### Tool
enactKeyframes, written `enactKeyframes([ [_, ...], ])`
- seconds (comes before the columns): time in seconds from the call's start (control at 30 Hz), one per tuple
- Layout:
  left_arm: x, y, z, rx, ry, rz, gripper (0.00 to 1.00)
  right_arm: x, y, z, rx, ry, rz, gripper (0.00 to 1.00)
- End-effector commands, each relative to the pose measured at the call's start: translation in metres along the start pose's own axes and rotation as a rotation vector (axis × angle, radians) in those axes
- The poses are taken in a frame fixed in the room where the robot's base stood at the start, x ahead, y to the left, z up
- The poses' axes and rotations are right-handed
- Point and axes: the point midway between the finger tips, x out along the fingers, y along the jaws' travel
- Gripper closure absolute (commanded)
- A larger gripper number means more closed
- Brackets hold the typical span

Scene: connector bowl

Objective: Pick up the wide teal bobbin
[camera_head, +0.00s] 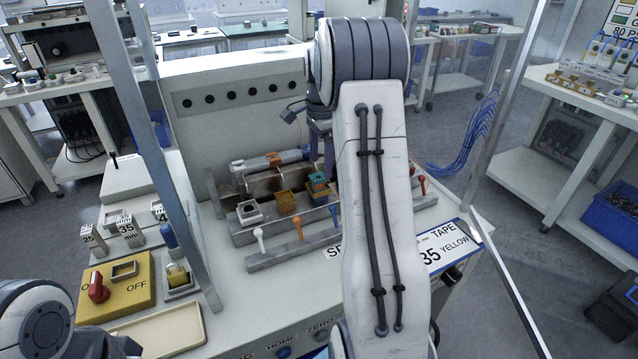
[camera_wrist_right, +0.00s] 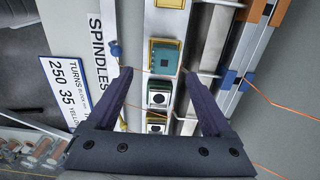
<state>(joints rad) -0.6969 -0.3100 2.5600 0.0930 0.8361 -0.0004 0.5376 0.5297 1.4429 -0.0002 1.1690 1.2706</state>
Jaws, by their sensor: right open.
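The teal bobbin (camera_head: 318,184) is a square teal block in the spindle row of the white winding machine. It also shows in the right wrist view (camera_wrist_right: 165,57), with a brownish top edge. My right gripper (camera_head: 321,150) is above and slightly behind it, pointing down, partly hidden by my own arm. In the right wrist view my right gripper (camera_wrist_right: 157,71) is open, its two dark fingers apart with nothing clamped. The teal bobbin appears just beyond and between the fingertips. Whether the fingers are level with it, I cannot tell. My left gripper's fingers are not in view.
An orange square bobbin (camera_head: 287,203) and a grey-white one (camera_head: 249,211) sit left of the teal one. Coloured levers, including a white one (camera_head: 258,235), stand in front. Smaller square pieces (camera_wrist_right: 159,94) lie between my fingers. A yellow switch box (camera_head: 117,285) stands at left.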

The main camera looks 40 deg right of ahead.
Motion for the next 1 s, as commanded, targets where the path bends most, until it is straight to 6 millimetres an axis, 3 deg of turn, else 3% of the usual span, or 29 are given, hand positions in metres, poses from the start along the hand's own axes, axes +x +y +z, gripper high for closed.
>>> enactKeyframes([
  [0.23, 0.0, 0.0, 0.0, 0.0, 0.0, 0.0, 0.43, 0.037, -0.005, 0.005, -0.002, -0.001, 0.003, 0.15],
  [0.57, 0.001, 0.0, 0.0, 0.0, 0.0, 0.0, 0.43, 0.044, -0.005, 0.004, -0.001, 0.0, 0.0, 0.15],
  [0.7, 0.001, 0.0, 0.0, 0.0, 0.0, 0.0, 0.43, 0.044, -0.005, 0.004, -0.001, 0.0, 0.0, 0.69],
  [0.8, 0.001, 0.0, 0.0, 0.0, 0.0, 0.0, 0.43, 0.044, -0.005, 0.004, -0.001, 0.0, 0.0, 1.0],
  [1.0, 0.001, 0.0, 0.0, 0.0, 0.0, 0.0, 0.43, 0.044, -0.005, 0.004, -0.001, 0.0, 0.0, 1.0],
])
